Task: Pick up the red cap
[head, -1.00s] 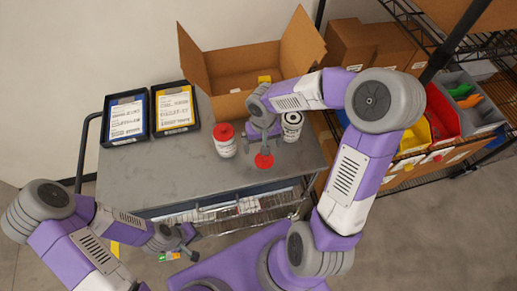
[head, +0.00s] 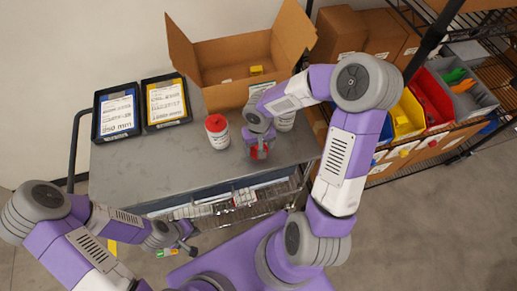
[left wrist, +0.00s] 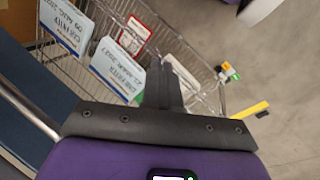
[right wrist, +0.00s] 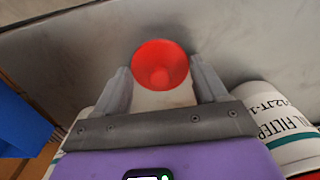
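A loose red cap (head: 259,153), shaped like a shallow cone, lies on the grey cart top near its front right. My right gripper (head: 262,145) is right over it, pointing down and partly hiding it in the head view. In the right wrist view the cap (right wrist: 160,65) shows between and just beyond the two spread fingertips (right wrist: 161,76); I cannot tell whether they touch it. My left gripper (head: 190,247) is off the cart's front left; in the left wrist view its fingers (left wrist: 163,75) are together and empty.
A white bottle with a red lid (head: 217,132) stands left of my right gripper. An open cardboard box (head: 225,92) and two label trays (head: 117,136) are behind. The cart's left front is clear.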

